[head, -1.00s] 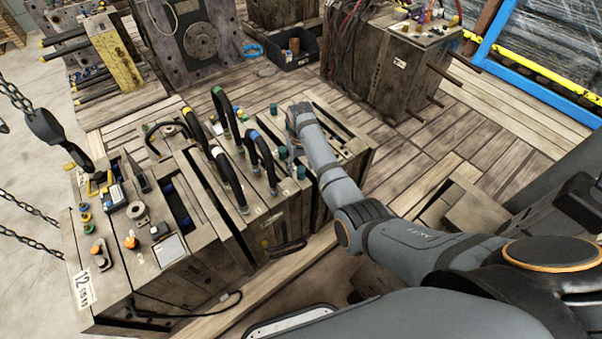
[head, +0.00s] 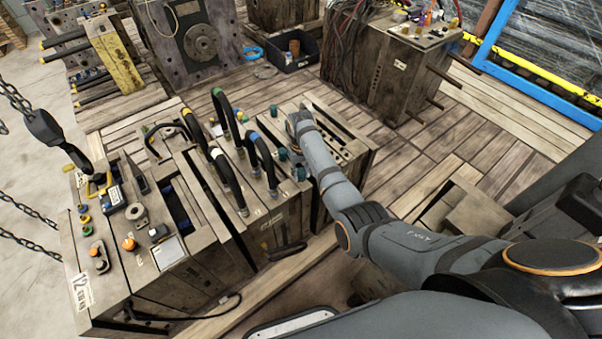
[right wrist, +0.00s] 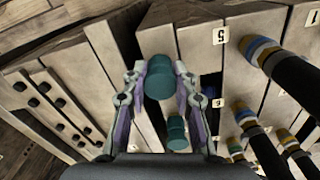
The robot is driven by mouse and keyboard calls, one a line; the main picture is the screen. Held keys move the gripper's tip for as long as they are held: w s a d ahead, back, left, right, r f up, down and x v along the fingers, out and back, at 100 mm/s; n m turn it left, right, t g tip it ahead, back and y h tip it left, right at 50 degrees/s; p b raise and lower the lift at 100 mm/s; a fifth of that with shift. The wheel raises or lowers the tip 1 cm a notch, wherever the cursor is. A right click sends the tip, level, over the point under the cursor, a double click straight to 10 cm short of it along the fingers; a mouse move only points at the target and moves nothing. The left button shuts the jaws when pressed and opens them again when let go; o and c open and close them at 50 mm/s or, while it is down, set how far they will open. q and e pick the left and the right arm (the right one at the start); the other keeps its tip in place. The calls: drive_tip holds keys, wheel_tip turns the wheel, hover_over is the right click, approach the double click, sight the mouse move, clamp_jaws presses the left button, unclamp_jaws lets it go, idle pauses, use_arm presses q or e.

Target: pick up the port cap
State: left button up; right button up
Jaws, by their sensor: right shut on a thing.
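A teal port cap (right wrist: 159,80) is between the fingertips of my right gripper (right wrist: 160,70) in the right wrist view, and the fingers are shut on it. A second, similar teal cap (right wrist: 177,134) stands lower in that view, beside the right finger. In the head view my right arm reaches to the top of the wooden-looking mould block, and its wrist hides the fingers and the held cap. My left gripper is not in view.
Black hoses (head: 228,180) with coloured collars arch over the mould block (head: 195,262), left of my wrist. A hook on a chain (head: 45,128) hangs at the left. A dark bin (head: 293,58) and another mould (head: 385,70) stand behind. Plank floor is open to the right.

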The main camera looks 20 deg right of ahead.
sight(301, 171)
wheel_tip(301, 171, up, 10)
drive_tip(key=shift+r+p, duration=0.1)
drive_tip(key=shift+p, duration=0.75)
drive_tip(key=shift+s, duration=0.1)
